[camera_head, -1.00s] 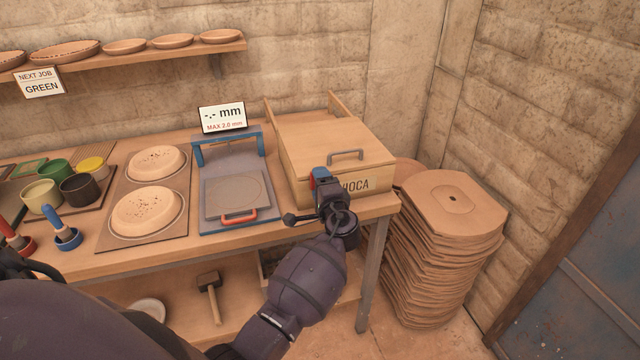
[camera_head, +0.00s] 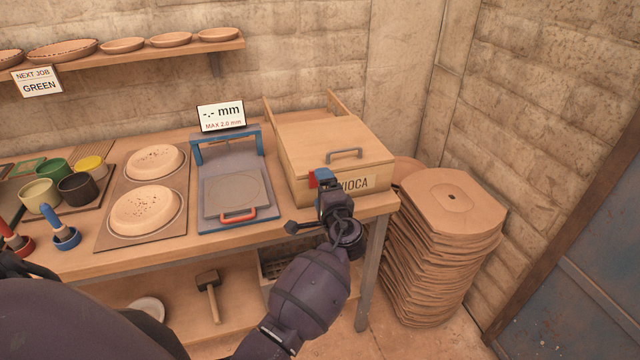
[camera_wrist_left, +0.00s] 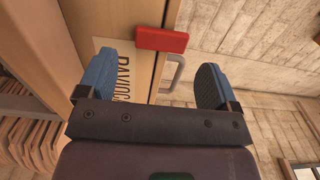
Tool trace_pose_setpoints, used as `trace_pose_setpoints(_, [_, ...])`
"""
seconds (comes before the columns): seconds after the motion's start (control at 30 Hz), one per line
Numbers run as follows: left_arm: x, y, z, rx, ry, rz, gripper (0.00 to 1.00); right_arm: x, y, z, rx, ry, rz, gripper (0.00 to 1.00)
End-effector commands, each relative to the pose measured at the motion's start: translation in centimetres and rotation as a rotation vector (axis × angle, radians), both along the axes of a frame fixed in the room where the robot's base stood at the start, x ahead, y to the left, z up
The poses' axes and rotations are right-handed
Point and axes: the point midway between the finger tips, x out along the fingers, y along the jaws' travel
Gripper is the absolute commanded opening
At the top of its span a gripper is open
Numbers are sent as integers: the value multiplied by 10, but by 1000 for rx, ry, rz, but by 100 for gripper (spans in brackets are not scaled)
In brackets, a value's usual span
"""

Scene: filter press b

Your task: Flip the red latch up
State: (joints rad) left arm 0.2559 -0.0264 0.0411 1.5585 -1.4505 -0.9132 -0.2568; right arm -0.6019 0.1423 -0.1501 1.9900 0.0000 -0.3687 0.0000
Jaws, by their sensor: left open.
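The red latch (camera_head: 312,180) is on the front of a wooden box (camera_head: 300,190), near the lid's front edge. In the head view it is mostly hidden behind my left gripper (camera_head: 324,180). In the left wrist view the red latch (camera_wrist_left: 162,39) is a short red block just beyond the fingertips, across the seam of the box front. My left gripper (camera_wrist_left: 152,80) has blue finger pads and is open and empty, with the latch lying ahead of the gap between them. Contact with the latch does not show. My right gripper is not in view.
The box lid (camera_head: 325,142) is down and has a grey handle (camera_head: 345,154). A blue-framed press with a red handle (camera_head: 238,215) stands left of the box. A tall stack of brown sheets (camera_head: 445,245) stands right of the bench. A wall rises behind.

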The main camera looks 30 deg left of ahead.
Motion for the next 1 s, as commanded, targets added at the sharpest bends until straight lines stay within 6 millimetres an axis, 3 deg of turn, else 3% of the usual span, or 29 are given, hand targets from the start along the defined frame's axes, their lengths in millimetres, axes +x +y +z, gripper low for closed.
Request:
trace_pose_setpoints(0.4, [-45,-52,-1,-1,1,-1,85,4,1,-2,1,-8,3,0])
trace_pose_setpoints(1.0, [-51,-60,0,1,-1,0,85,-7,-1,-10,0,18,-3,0])
